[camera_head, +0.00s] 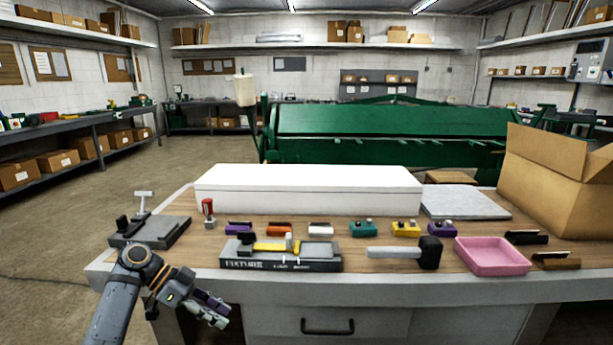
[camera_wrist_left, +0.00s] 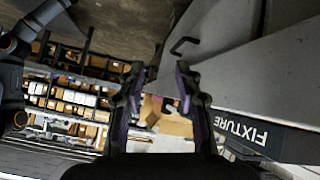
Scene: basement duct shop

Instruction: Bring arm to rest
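My left gripper (camera_head: 212,309) hangs in front of the workbench's front edge at the left, low and pointing right. In the left wrist view, its two fingers (camera_wrist_left: 158,82) stand apart with a clear gap and nothing held between them. The workbench (camera_head: 390,290) has a grey front with a dark drawer handle (camera_head: 327,326), to the right of the gripper. The dark fixture block (camera_head: 280,265), marked FIXTURE, lies on the bench near its front edge, above and right of the gripper.
A grey vise-like tool (camera_head: 150,231) sits at the bench's left corner. A mallet (camera_head: 430,252), a pink tray (camera_head: 492,257), small coloured blocks and a long white box (camera_head: 308,190) stand on the bench. An open carton (camera_head: 555,185) is at right. Floor left is clear.

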